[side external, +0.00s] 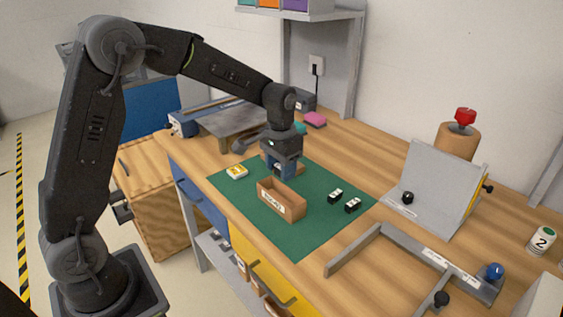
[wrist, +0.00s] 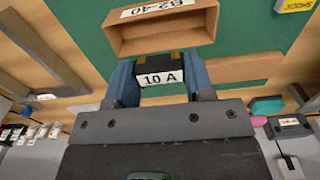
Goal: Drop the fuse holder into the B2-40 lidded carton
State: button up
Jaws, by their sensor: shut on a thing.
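My gripper (side external: 284,172) is shut on a fuse holder. In the wrist view, the fuse holder (wrist: 160,78) is black with a white "10 A" label and sits between the blue fingers (wrist: 160,88). The B2-40 carton (side external: 292,208) is an open brown box standing on the green mat. Its labelled wall also shows in the wrist view (wrist: 160,12), just past the fingertips. My gripper is on the carton's far side in the side view, apart from its opening. A flat brown piece (wrist: 245,68), which looks like the lid, lies on the mat beside the gripper.
Two black-and-white blocks (side external: 335,196) (side external: 353,205) lie right of the carton on the green mat (side external: 310,236). A yellow box (side external: 237,172) lies at its left. A grey angled stand (side external: 430,185) and a grey metal frame (side external: 410,255) stand to the right.

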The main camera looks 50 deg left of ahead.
aim_at(281, 190)
jog(key=shift+f, duration=0.1)
jog(key=shift+f, duration=3.65)
jog(key=o, duration=1)
notch_tip(281, 190, up, 14)
jog(key=shift+f, duration=0.25)
jog(key=shift+r, duration=0.2)
